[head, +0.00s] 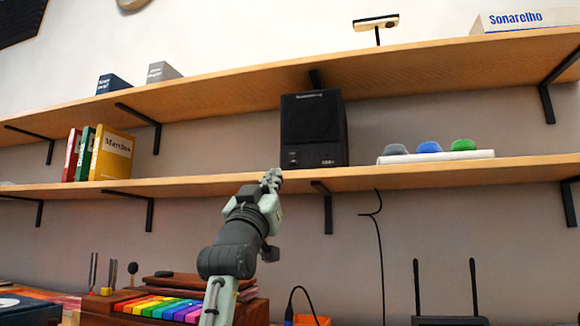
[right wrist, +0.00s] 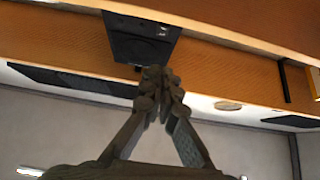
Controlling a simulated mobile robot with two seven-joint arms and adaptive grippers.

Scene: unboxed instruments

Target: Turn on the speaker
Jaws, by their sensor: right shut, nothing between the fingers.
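The speaker (head: 313,130) is a black box standing upright on the middle wooden shelf (head: 220,186). A small control with a light mark sits at the lower left of its front. My right gripper (head: 271,178) is shut and empty, just left of and below the speaker's lower left corner in the head view. In the right wrist view, the shut fingertips (right wrist: 158,74) lie at the edge of the dark speaker (right wrist: 142,42). Whether they touch it cannot be told. My left gripper is out of view.
Binders (head: 108,154) stand on the same shelf to the left. A white base with coloured domes (head: 430,150) is to the right. A colourful xylophone (head: 160,308) lies below, and a router (head: 448,318) with two antennas at lower right. The shelf beside the speaker is clear.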

